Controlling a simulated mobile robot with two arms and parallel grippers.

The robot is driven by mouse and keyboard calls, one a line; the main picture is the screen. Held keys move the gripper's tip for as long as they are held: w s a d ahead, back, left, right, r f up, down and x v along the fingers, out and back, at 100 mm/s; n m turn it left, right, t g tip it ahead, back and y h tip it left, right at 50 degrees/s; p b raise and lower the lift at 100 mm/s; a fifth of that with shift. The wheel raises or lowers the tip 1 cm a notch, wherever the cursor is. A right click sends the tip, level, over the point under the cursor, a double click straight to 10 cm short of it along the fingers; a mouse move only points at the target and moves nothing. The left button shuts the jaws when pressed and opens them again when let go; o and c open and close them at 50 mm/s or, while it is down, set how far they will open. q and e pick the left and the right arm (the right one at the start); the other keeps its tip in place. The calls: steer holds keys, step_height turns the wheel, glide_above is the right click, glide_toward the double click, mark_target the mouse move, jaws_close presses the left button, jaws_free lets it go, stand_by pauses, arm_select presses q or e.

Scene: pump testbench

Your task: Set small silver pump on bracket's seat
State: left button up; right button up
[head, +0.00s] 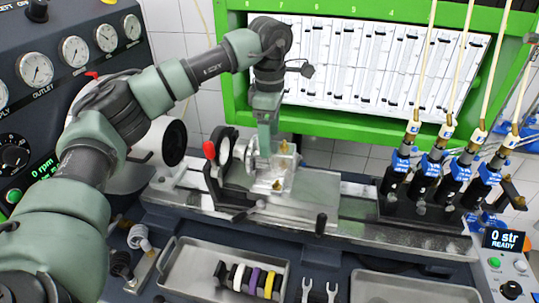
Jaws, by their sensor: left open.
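The small silver pump (281,179), a pale metal block with brass fittings, sits upright on the bench rail, right beside the dark bracket (229,194). The bracket stands to its left, with a dark upright ring and a red-tipped lever. I cannot tell exactly how the pump's base meets the bracket's seat, as parts overlap. My left gripper (265,150) points down at the pump's top from above. It is open, with its fingers close to the pump's upper part; contact is unclear. My right gripper does not show.
A tray (190,291) with colored rings stands in front. Another empty tray (410,291) is at front right. Several blue-and-black injectors (430,165) with pale lines stand at right. A green-framed panel of tubes (360,60) is behind. A gauge console is at left.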

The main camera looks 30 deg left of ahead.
arm_select(q)
step_height(320, 180, up, 6)
steer(key=shift+r+b, duration=0.1)
steer(key=shift+b, duration=0.55)
